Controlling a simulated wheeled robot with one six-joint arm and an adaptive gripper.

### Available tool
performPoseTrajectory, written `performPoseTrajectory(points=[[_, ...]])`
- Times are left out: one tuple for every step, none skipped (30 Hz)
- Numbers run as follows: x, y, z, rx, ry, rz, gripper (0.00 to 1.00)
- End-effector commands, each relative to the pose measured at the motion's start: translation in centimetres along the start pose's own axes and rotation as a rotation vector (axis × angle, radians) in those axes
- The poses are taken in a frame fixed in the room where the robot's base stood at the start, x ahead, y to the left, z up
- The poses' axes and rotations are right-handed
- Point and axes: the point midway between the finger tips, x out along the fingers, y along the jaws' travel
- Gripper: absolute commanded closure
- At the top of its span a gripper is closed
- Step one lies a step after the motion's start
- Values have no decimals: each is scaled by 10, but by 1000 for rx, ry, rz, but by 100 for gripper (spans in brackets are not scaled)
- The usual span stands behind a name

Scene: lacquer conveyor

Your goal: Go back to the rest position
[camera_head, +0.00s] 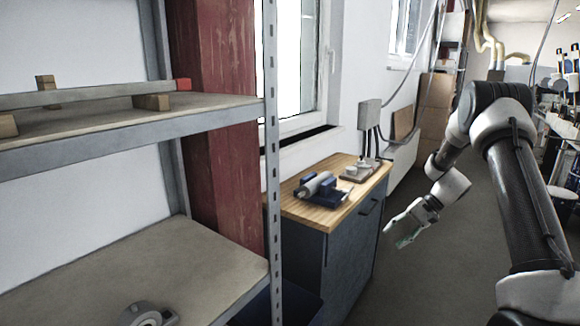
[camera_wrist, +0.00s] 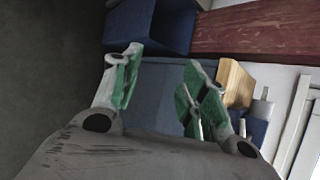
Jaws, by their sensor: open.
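My gripper (camera_head: 405,238) is in the air to the right of the blue cabinet in the head view, pointing down and to the left. In the wrist view my gripper (camera_wrist: 160,95) shows its green-padded fingers spread apart with nothing between them. My arm rises at the right side of the head view and bends down toward the cabinet. The gripper touches nothing that I can see.
The blue cabinet (camera_head: 345,262) has a wooden top (camera_head: 322,213) with a blue-and-grey device (camera_head: 318,188) on it. A metal shelf (camera_head: 190,108) stands at the left, near a red column (camera_head: 215,70). The grey floor (camera_head: 425,280) right of the cabinet is clear.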

Motion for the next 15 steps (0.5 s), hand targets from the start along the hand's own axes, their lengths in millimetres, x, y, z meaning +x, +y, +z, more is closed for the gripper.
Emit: performPoseTrajectory(points=[[-17,-2,26,-10,13,64,57],[-26,-1,41,-17,22,105,57],[-39,1,61,-26,35,157,57],[-48,3,77,-35,45,195,57],[-57,4,91,-46,58,232,57],[-68,5,112,-63,73,278,57],[-77,7,126,-75,87,311,57],[-85,9,142,-90,100,342,57],[-95,11,161,-111,120,384,57],[-103,13,176,-127,133,412,57],[-110,15,190,-145,149,440,57],[-118,18,208,-169,170,474,57],[-125,21,222,-188,186,499,57],[-130,23,236,-209,204,523,57],[-137,27,253,-236,225,552,57]])
